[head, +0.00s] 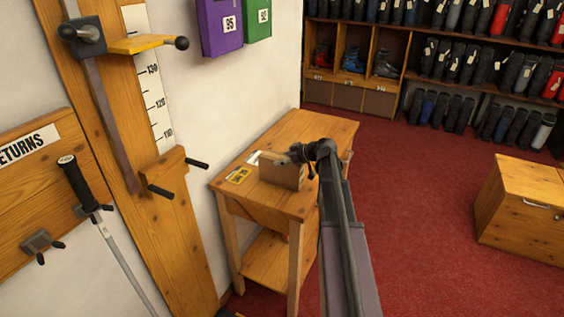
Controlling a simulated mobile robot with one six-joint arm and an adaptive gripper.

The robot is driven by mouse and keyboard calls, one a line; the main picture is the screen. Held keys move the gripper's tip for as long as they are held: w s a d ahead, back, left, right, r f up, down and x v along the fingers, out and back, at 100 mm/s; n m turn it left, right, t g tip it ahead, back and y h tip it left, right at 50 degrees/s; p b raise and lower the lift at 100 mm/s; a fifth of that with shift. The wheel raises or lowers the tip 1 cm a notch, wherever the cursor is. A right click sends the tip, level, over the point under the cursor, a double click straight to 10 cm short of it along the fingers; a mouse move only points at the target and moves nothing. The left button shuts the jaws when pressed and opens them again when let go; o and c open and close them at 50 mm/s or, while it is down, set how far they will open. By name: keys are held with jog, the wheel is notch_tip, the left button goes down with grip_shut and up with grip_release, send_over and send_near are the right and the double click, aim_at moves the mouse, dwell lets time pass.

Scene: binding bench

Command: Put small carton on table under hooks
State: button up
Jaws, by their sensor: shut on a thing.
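The small carton (281,173) is a brown box at the top of the wooden table (317,130). My gripper (298,155) is shut on the carton's upper right side. The carton looks upright, and its base seems to be at the tabletop; I cannot tell whether it rests there or is held just above. The black hooks (178,178) stick out from a wooden board on the wall, left of the table. The fingertips are small and partly hidden against the carton.
A yellow card (239,175) and a white label (255,157) lie left of the carton. The table's far part is clear. A wooden chest (520,215) stands at right on the red carpet. A pole with a black grip (80,185) hangs at left. Boot shelves (400,55) line the back.

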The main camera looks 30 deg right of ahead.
jog(key=shift+f, duration=0.1)
jog(key=o, duration=1.1)
jog(key=shift+r, duration=0.25)
jog(key=p+v, duration=0.5)
jog(key=v, duration=0.7)
jog(key=shift+p, duration=0.35)
jog(key=shift+s+a+f, duration=0.1)
jog(key=shift+f, duration=0.05)
